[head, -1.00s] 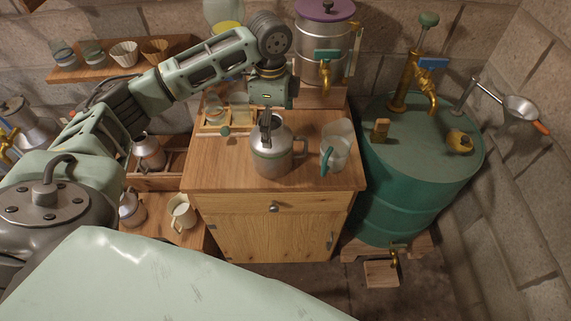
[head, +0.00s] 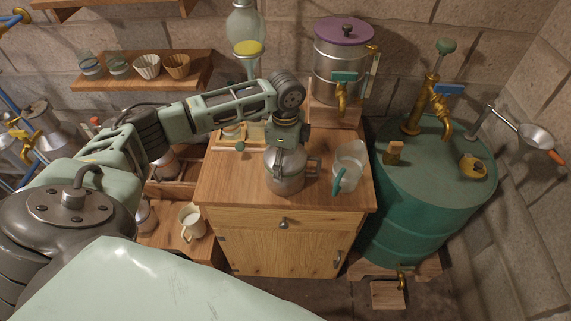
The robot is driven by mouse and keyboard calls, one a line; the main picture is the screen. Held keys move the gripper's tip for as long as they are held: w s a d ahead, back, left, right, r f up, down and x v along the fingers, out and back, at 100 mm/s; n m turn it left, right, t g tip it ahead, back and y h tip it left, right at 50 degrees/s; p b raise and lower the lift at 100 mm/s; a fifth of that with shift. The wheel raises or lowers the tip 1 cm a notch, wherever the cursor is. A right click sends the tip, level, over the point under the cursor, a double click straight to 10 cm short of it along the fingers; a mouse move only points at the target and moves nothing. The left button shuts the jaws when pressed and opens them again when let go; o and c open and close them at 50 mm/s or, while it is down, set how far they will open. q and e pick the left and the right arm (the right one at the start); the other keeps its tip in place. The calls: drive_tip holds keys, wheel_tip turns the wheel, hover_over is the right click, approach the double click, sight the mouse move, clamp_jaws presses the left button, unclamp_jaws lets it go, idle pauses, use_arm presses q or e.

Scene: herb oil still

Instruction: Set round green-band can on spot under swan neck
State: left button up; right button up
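The round metal can (head: 284,179) stands upright on the wooden cabinet top (head: 235,190), with its handle toward the right. A band on it is hard to make out now. My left gripper (head: 288,152) points down from above at the can's top, and they overlap in the picture. Its fingertips are mostly hidden, so I cannot tell whether they hold the can. My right gripper is out of view. I cannot make out the swan neck or the spot under it for sure.
A clear jug with a teal handle (head: 347,168) stands right of the can. A steel urn with a purple lid (head: 341,65) is behind, and a green drum (head: 430,190) stands right. A cream mug (head: 192,222) and other metal cans are at lower left.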

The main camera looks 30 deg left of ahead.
use_arm(q)
drive_tip(key=c, duration=0.9)
drive_tip(key=shift+r, duration=0.1)
drive_tip(key=shift+c, duration=1.4)
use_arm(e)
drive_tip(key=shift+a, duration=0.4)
use_arm(q)
wheel_tip(320, 180, up, 9)
drive_tip(key=shift+f+b, duration=0.1)
drive_tip(key=shift+b, duration=0.75)
drive_tip(key=shift+r, duration=0.6)
drive_tip(key=s+d+r+n, duration=0.3)
drive_tip(key=s+d+n, duration=1)
drive_tip(key=s+n, duration=0.1)
drive_tip(key=shift+s+d+r, duration=0.2)
drive_tip(key=shift+s+r, duration=0.05)
drive_tip(key=shift+s, duration=0.15)
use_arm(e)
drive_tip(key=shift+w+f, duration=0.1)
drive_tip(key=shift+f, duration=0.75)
